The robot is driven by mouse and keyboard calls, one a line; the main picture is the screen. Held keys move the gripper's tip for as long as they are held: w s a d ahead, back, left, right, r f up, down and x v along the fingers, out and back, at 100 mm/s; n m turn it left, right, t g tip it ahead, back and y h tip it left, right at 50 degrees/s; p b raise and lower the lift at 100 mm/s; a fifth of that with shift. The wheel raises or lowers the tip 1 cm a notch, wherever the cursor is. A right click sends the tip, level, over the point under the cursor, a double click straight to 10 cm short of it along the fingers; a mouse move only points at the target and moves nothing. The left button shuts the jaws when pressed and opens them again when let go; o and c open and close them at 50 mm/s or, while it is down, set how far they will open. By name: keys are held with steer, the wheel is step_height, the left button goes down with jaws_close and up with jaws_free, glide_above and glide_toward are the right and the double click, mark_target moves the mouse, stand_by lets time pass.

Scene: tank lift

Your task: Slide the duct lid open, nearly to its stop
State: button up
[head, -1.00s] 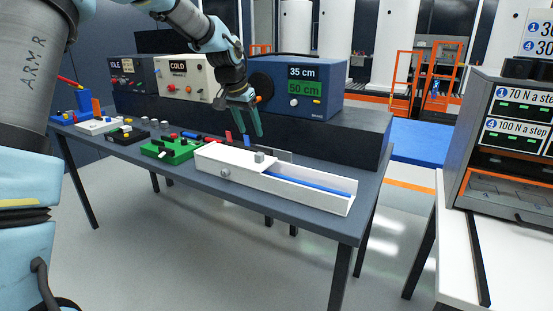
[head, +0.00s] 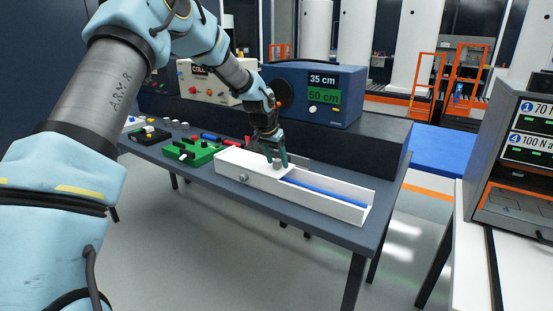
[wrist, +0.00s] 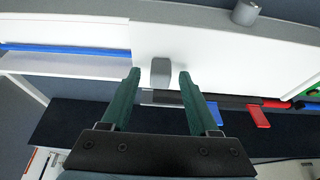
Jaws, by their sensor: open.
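The white duct (head: 338,208) lies along the front of the dark table. Its white lid (head: 245,166) covers the left part; the right part is uncovered and shows a blue strip (head: 325,193) inside. A small grey knob stands on the lid near its right end, and it shows clearly in the wrist view (wrist: 160,72). My gripper (head: 278,160) is over the lid at the knob. In the wrist view my gripper (wrist: 158,80) has its two green fingers apart, one on each side of the knob, with gaps visible. Whether the fingers reach low enough around it is hard to tell.
A grey round knob (head: 243,178) sticks out of the duct's front side. A green block board (head: 195,152) lies left of the duct. A dark raised ledge (head: 345,145) runs behind, bearing a blue box (head: 318,92). Red pieces (wrist: 258,117) lie behind the duct.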

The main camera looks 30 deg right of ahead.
jaws_close()
stand_by(0.3)
stand_by(1.1)
